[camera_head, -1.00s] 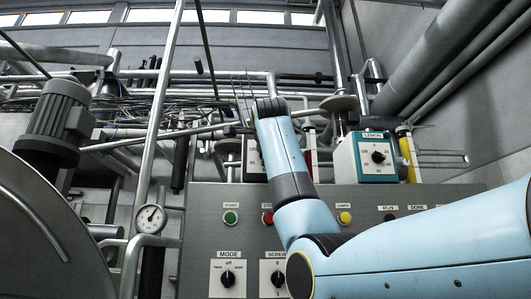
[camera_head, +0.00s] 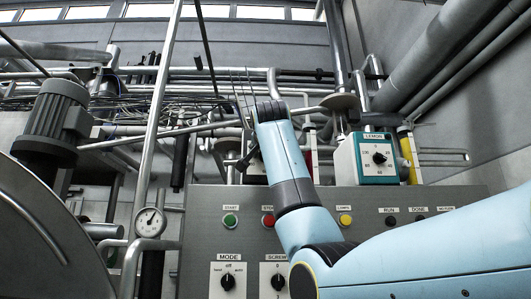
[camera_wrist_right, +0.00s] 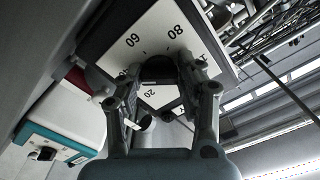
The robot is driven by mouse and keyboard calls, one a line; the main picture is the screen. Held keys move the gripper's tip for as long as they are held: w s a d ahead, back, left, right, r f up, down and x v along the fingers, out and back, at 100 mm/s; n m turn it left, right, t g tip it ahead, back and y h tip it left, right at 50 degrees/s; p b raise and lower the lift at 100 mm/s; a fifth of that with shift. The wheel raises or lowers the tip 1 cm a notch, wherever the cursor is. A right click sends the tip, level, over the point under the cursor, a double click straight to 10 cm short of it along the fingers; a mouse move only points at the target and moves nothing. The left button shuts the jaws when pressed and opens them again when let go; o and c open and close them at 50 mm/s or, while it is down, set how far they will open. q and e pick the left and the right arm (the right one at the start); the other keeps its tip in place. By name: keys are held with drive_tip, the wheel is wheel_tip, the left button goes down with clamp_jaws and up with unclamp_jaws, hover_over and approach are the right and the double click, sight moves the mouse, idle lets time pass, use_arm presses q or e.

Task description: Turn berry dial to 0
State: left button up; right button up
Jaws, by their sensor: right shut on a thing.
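My right gripper (camera_head: 244,160) reaches up to a box behind my blue wrist in the head view. In the right wrist view the gripper (camera_wrist_right: 157,80) has its two fingers closed around a dark dial knob (camera_wrist_right: 158,73). The dial's white face (camera_wrist_right: 150,38) shows the numbers 60, 80 and 20; the fingers cover part of it. I cannot read a name on this dial, and its pointer is hidden. In the head view my wrist hides most of this box. My left gripper is not in view.
A teal lemon dial box (camera_head: 378,158) stands to the right; it also shows in the right wrist view (camera_wrist_right: 40,150). A grey panel (camera_head: 205,250) with buttons and switches lies below. A pressure gauge (camera_head: 150,222) and pipes are at left.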

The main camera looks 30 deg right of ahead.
drive_tip(key=shift+f+n+p, duration=0.2)
drive_tip(key=shift+n+p, duration=5.45)
drive_tip(key=shift+n, duration=7.15)
drive_tip(key=o, duration=1.2)
drive_tip(key=shift+r, duration=0.1)
drive_tip(key=shift+c, duration=0.2)
drive_tip(key=v, duration=1.2)
